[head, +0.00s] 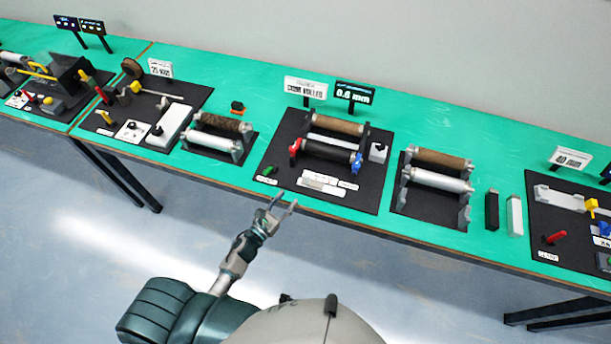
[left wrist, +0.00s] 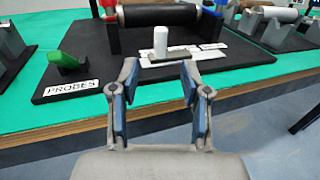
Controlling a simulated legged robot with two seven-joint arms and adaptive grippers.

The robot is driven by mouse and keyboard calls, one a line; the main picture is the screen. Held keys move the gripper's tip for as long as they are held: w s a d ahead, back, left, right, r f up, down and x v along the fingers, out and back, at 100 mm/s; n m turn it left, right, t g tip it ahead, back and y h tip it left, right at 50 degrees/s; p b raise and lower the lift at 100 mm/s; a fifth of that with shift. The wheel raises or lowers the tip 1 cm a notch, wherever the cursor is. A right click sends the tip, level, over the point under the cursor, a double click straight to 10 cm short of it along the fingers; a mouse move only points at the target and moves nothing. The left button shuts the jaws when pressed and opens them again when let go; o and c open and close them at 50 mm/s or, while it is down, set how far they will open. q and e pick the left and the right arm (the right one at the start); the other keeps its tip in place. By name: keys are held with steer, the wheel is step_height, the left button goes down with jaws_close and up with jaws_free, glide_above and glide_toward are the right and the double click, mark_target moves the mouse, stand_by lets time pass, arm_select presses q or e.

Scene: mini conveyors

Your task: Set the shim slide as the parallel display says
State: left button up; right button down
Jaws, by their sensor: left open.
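The centre station is a black board (head: 283,185) with a brown roller (head: 338,125) behind a black roller (head: 328,150). A dark display (head: 353,93) behind it seems to read 0.6 mm; the small text above is illegible. At the board's front, a light slide strip (head: 322,180) lies beside white labels. In the left wrist view, a white upright peg (left wrist: 160,42) stands by a grey strip (left wrist: 168,56), which looks like the shim slide. My left gripper (head: 285,202) is open and empty, in front of the table edge; its fingers (left wrist: 157,66) point toward the strip. My right gripper is not in view.
A green part (left wrist: 68,64) sits by the PROBES label at the board's left. A small grey box (head: 379,152) stands right of the rollers. Another roller stand (head: 437,180) is farther right.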

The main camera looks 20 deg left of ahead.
mark_target(307, 176)
arm_select(q)
steer(key=p+x, duration=0.1)
steer(key=x, duration=1.1)
jaws_close()
